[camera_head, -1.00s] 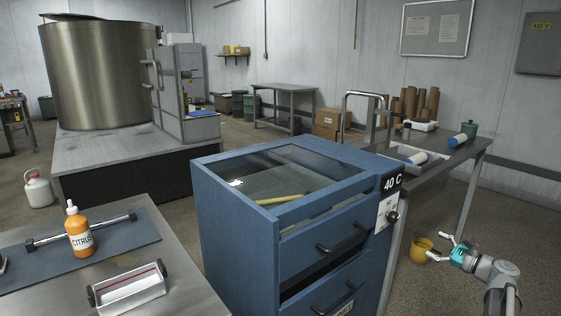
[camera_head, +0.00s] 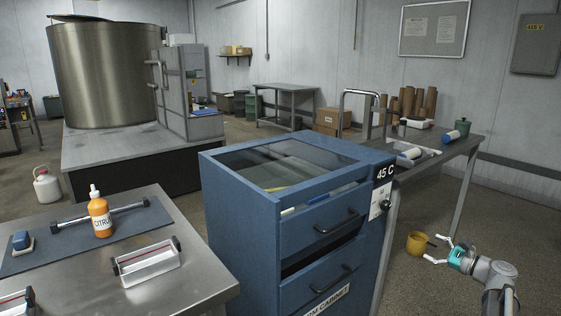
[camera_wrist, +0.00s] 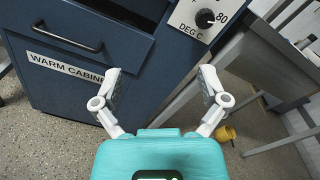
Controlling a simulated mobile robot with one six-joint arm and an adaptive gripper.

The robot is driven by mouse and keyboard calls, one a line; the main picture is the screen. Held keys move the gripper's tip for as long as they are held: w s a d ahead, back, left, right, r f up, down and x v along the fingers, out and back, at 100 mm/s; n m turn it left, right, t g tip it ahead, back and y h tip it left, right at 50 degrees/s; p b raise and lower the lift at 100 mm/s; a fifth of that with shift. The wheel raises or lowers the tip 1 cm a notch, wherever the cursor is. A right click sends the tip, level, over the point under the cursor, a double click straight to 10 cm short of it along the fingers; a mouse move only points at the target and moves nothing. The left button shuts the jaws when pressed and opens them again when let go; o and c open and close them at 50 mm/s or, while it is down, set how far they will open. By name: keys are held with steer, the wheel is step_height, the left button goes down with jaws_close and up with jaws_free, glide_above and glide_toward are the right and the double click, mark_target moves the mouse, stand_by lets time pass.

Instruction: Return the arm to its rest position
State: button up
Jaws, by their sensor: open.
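My gripper (camera_head: 441,249) is at the lower right of the head view, on the right side of the blue warm cabinet (camera_head: 245,220), with its white fingers spread apart and nothing between them. In the wrist view my gripper (camera_wrist: 164,88) is also open and empty. The cabinet's front with its drawer handle (camera_wrist: 68,38) and its dial (camera_wrist: 206,18) show beyond the fingers there. The cabinet's label in the head view reads 45 C.
A yellow bucket (camera_head: 416,243) stands on the floor just left of my gripper. A sink bench (camera_head: 455,152) stands behind it. A steel table (camera_head: 190,270) at the left holds an orange bottle (camera_head: 100,218) and a glass-sided tool (camera_head: 147,262). Open floor lies to the right.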

steer(key=s+a+f+n+g+h, duration=0.15)
steer(key=a+f+n+g, duration=0.3)
steer(key=a, duration=0.55)
steer(key=s+a+f+n+g+h, duration=0.1)
steer(key=s+a+f+n+g, duration=0.25)
steer(key=a+f+n, duration=0.45)
steer(key=s+a+f+n+g+h, duration=0.3)
steer(key=s+a+n+h, duration=0.1)
steer(key=s+a+n, duration=0.15)
steer(key=s+a+f+n+g+h, duration=0.3)
steer(key=s+a+n+h, duration=0.1)
steer(key=s+a, duration=0.2)
step_height(320, 180, up, 29)
steer(key=p, duration=2.8)
steer(key=shift+d+p, duration=0.15)
steer(key=shift+p, duration=0.15)
